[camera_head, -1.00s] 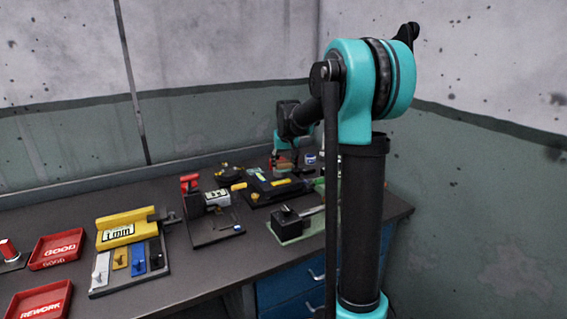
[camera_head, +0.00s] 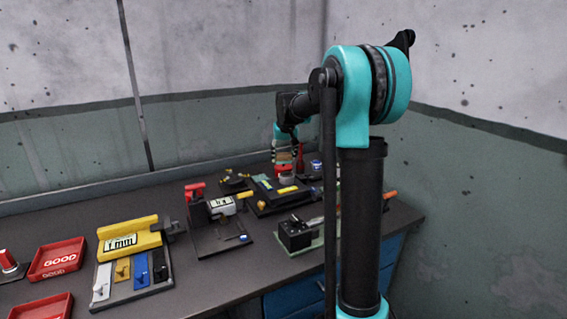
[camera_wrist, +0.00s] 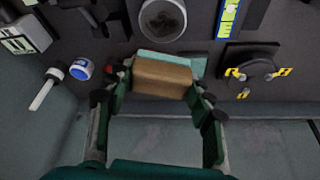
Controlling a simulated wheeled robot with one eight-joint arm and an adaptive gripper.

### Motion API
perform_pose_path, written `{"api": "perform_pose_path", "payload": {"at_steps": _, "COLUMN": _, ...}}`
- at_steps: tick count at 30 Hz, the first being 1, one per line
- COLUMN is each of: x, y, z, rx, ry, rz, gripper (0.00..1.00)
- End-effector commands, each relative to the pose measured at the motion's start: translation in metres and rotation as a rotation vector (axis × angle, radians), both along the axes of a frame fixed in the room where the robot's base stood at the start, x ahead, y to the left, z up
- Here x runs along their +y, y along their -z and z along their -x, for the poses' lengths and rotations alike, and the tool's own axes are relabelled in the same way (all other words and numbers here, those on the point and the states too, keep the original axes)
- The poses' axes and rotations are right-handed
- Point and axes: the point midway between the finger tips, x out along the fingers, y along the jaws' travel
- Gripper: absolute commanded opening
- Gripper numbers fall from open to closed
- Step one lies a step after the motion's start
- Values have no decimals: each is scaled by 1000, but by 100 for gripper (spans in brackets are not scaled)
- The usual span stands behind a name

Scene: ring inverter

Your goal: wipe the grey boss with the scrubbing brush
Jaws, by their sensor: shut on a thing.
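My gripper (camera_wrist: 160,88) is shut on the scrubbing brush (camera_wrist: 163,76), a brown block between the two fingers in the wrist view. A pale teal strip shows along its far edge. The round grey boss (camera_wrist: 162,18) is at the top middle of the wrist view, just beyond the brush, with a small gap between them in the picture. In the head view my gripper (camera_head: 283,140) is over the back of the bench.
A blue-and-white cap (camera_wrist: 82,68) and a white-handled item (camera_wrist: 47,90) lie left of the brush. A yellow-marked black fixture (camera_wrist: 250,76) is to the right. A yellow gauge (camera_head: 130,238), red trays (camera_head: 58,259) and a black block (camera_head: 295,233) occupy the bench (camera_head: 200,285).

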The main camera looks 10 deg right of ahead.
Motion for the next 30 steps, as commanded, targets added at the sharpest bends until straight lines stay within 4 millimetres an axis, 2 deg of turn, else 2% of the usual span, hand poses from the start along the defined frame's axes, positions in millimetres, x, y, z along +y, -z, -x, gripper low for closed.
{"api": "perform_pose_path", "payload": {"at_steps": 13, "x": -1, "y": -39, "z": -2, "rx": 0, "ry": 0, "rz": 0, "gripper": 21}}
{"api": "perform_pose_path", "payload": {"at_steps": 30, "x": -1, "y": -42, "z": -2, "rx": 0, "ry": 0, "rz": 0, "gripper": 21}}
